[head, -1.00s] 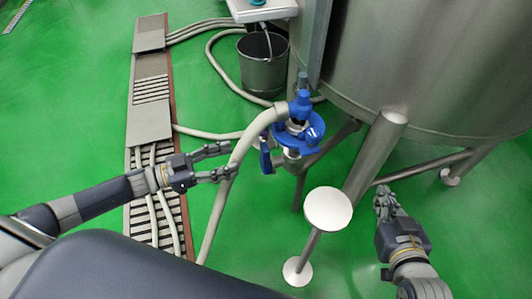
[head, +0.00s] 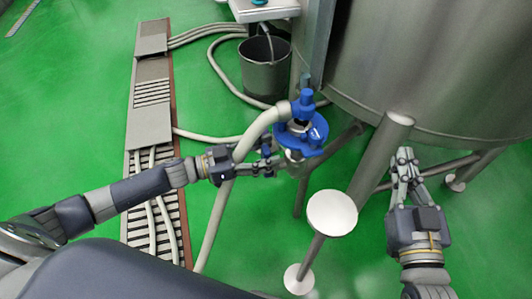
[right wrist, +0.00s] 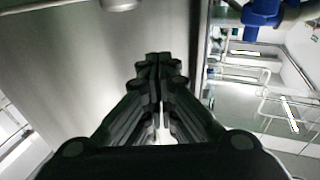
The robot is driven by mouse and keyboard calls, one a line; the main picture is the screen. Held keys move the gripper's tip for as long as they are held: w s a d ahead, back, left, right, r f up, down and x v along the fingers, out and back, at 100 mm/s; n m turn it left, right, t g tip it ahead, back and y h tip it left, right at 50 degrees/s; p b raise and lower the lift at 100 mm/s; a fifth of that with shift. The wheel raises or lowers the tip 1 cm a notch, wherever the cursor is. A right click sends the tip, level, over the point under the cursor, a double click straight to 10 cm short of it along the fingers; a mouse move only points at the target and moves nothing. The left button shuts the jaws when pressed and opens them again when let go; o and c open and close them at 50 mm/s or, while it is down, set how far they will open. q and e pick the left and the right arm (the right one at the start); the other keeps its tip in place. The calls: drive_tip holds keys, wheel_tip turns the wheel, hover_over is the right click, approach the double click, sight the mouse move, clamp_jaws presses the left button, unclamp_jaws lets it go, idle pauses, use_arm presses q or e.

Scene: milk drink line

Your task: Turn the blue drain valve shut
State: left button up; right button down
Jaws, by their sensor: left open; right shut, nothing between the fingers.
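The blue valve assembly (head: 301,136) sits on the outlet under the steel tank, with a pale hose on its top fitting. Its blue lever, on the left side of the outlet, is mostly hidden by my left gripper. My left gripper (head: 272,163) is open, with its fingers around or right beside that lever; I cannot tell whether they touch it. My right gripper (head: 404,158) is shut and empty, in front of the tank to the right of the valve. It also shows in the right wrist view (right wrist: 160,65), where a blue part (right wrist: 262,12) appears at top right.
The steel tank (head: 430,70) and its legs fill the upper right. Hoses cross the drain channel (head: 150,120) at left. Green floor is open further left.

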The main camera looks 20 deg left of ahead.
use_arm(q)
drive_tip(key=shift+d, duration=0.15)
drive_tip(key=shift+c, duration=0.6)
clamp_jaws()
